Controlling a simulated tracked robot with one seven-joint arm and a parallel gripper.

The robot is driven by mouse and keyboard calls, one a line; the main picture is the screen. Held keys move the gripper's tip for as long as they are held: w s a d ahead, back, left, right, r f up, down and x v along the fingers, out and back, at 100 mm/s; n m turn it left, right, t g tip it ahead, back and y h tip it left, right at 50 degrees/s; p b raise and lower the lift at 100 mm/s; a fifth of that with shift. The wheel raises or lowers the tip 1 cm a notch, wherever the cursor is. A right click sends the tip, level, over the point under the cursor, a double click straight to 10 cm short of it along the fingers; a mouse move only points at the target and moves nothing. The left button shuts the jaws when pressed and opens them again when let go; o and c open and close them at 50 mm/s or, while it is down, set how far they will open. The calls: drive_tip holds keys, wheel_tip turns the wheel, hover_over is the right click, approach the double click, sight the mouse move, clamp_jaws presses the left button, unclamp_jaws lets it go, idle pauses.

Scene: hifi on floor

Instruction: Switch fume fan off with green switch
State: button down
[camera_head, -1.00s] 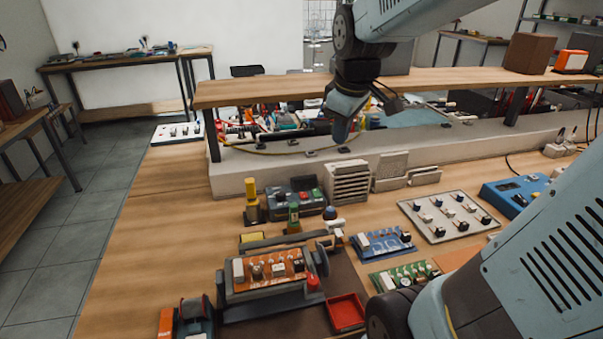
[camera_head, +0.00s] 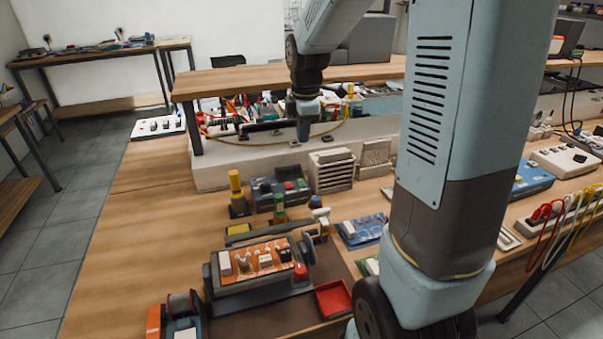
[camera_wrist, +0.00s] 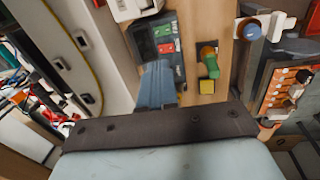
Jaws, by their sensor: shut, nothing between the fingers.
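A dark control box (camera_head: 264,199) stands on the bench in front of the pale ledge, with a red button (camera_head: 288,185) and a small green patch beside it. In the wrist view the box (camera_wrist: 143,42) carries green (camera_wrist: 166,48) and red patches; which is the fan's green switch I cannot tell. My gripper (camera_head: 304,132) hangs pointing down, behind and above the box in the head view. In the wrist view its shut, empty blue fingers (camera_wrist: 157,80) overlap the box's near edge. Contact is not clear. A grey louvred unit (camera_head: 333,176) stands right of the box.
A yellow-topped post (camera_head: 235,185) and a green bottle (camera_head: 280,208) stand close to the box. A circuit board in a holder (camera_head: 262,262) and a red tray (camera_head: 333,298) lie in front. A raised wooden shelf (camera_head: 230,86) spans behind.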

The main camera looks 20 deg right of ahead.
sight(300, 180)
drive_tip(key=shift+w+f+n, duration=0.3)
drive_tip(key=shift+w+f, duration=0.1)
drive_tip(key=f, duration=0.4)
drive_tip(key=w+f, duration=0.1)
drive_tip(key=f, duration=0.9)
drive_tip(key=shift+w, duration=0.3)
